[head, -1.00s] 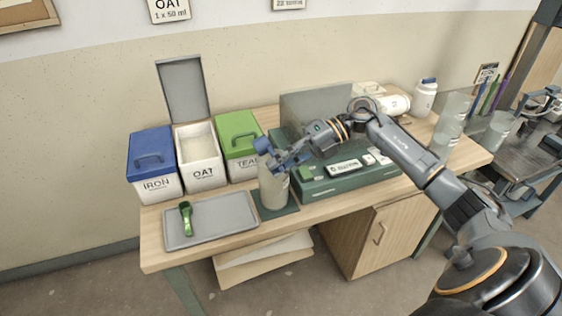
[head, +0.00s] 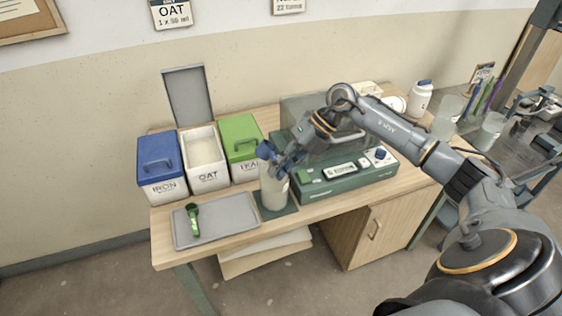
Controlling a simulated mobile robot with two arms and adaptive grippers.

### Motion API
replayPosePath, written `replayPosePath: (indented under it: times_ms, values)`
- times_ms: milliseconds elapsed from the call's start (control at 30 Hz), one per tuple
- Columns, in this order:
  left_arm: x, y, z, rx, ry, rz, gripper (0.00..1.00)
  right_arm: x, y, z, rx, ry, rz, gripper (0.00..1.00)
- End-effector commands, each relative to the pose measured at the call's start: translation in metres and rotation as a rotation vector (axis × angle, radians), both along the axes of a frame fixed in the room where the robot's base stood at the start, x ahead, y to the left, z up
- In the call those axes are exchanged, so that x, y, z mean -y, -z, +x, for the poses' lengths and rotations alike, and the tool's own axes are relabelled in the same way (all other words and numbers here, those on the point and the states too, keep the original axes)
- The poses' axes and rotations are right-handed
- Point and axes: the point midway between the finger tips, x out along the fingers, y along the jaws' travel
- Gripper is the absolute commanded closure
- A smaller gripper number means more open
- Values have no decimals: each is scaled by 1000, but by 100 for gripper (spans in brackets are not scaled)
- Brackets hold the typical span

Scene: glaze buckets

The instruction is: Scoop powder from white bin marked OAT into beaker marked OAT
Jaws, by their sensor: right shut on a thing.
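The white bin marked OAT (head: 208,178) stands open between two other bins, its grey lid (head: 188,94) raised behind it and pale powder (head: 205,148) inside. A clear beaker (head: 273,190) with pale contents stands upright on a dark green mat (head: 283,212); its marking is not readable. My right gripper (head: 283,160) is over the beaker's rim, shut on what looks like a blue scoop (head: 265,150). The scoop is tilted at the beaker's mouth, and the gripper partly hides it. My left gripper is not in view.
A blue IRON bin (head: 161,180) and a green-lidded bin (head: 241,135) flank the OAT bin. A green scoop (head: 194,220) lies on a grey tray (head: 235,226) at front left. A green scale (head: 335,182) stands right of the beaker. White jars and glassware are at the right end.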

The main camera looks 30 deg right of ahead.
Motion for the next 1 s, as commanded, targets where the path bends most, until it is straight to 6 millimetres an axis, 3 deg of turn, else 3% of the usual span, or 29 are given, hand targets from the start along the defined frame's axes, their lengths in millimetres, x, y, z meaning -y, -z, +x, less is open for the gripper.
replayPosePath:
  times_ms: [1000]
  values:
    - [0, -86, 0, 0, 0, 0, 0, -1, -25, 1, -103, -4, -456, 100]
